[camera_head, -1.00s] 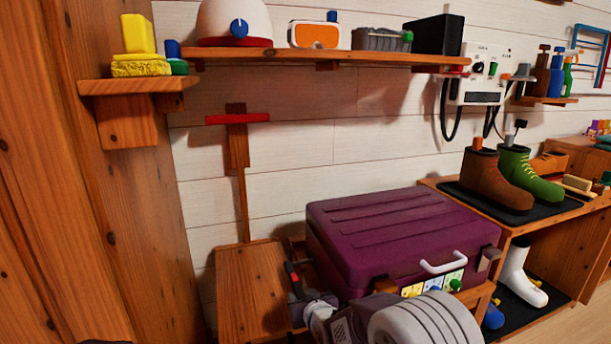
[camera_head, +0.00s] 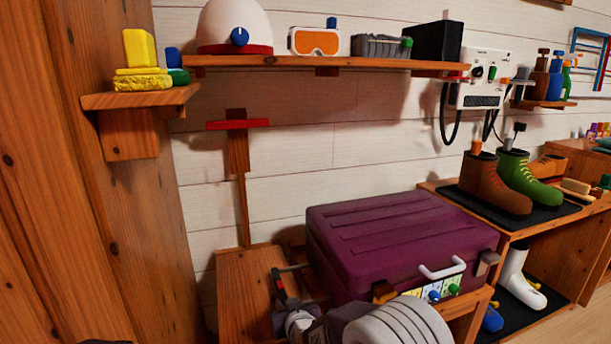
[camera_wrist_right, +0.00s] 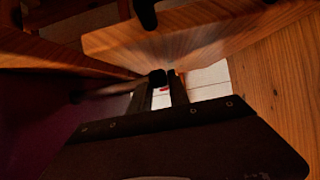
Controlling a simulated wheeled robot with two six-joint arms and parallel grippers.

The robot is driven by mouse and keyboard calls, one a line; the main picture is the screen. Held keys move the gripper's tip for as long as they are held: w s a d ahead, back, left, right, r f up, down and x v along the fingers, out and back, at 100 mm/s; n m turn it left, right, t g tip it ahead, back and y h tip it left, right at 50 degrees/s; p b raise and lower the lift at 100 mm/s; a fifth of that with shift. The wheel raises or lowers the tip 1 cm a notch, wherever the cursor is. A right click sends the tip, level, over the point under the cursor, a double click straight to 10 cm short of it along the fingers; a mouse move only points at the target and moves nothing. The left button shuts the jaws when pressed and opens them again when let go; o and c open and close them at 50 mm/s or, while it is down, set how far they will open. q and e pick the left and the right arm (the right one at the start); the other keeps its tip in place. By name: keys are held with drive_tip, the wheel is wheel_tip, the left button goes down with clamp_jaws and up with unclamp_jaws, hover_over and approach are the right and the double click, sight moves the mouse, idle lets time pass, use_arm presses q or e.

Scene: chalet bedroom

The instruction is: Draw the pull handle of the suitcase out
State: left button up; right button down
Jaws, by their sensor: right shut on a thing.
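The closed purple suitcase (camera_head: 390,240) lies flat on a wooden bench, with a white carry handle (camera_head: 443,270) on its front. A thin grey rod of the pull handle (camera_head: 297,267) sticks out of its left side toward my right gripper (camera_head: 279,279). That gripper is shut on the pull handle, left of the suitcase and above the bench. In the right wrist view the fingers (camera_wrist_right: 166,82) are close together, with a blurred grey bar (camera_wrist_right: 108,90) running left from them toward the dark purple suitcase side (camera_wrist_right: 95,130). The grip itself is mostly hidden. My left gripper is not in view.
The bare wooden bench top (camera_head: 240,285) lies left of the suitcase. A wooden post with a red crossbar (camera_head: 237,124) stands behind it. A wall shelf (camera_head: 320,62) with a helmet and goggles is above. A boot rack (camera_head: 530,225) stands to the right.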

drive_tip(key=shift+s+a+r+p, duration=0.1)
drive_tip(key=shift+s+a+p, duration=0.35)
drive_tip(key=shift+a+p, duration=0.75)
drive_tip(key=shift+s+a+p, duration=0.5)
drive_tip(key=shift+a+p, duration=0.1)
drive_tip(key=shift+a, duration=1.15)
drive_tip(key=shift+s+a+r+p, duration=0.1)
drive_tip(key=shift+s+a+p, duration=0.35)
drive_tip(key=shift+a+p, duration=0.75)
drive_tip(key=c, duration=1.2)
unclamp_jaws()
drive_tip(key=shift+a+f+b, duration=0.2)
drive_tip(key=shift+a+b, duration=0.1)
drive_tip(key=shift+b, duration=0.1)
drive_tip(key=shift+c, duration=0.2)
drive_tip(key=p+v, duration=0.2)
drive_tip(key=v, duration=0.4)
drive_tip(key=shift+r, duration=0.1)
drive_tip(key=shift+d, duration=0.1)
